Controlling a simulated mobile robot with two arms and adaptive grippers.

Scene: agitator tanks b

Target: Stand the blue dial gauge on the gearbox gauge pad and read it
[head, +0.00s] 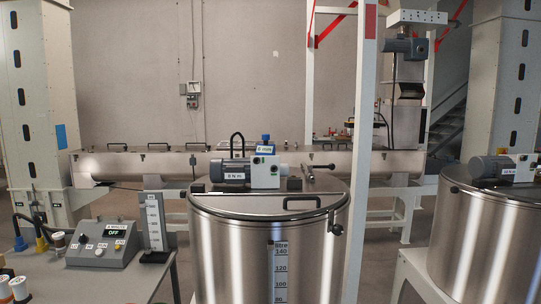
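A small blue item (266,138) sits on top of the light-coloured gearbox (265,173) on the lid of the middle steel tank (222,250). It is too small to tell whether this is the blue dial gauge, and no dial face can be read. A blue label plate (264,149) shows just below it. A grey motor (231,170) joins the gearbox on its left. The gauge pad cannot be made out separately. Neither of my grippers is in view.
A grey table at left holds a control box (104,243) reading OFF, an upright scale (153,222) and several spools (18,286). A white post (361,150) rises right of the middle tank. A second tank (490,240) with a motor stands at right. A long steel trough runs behind.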

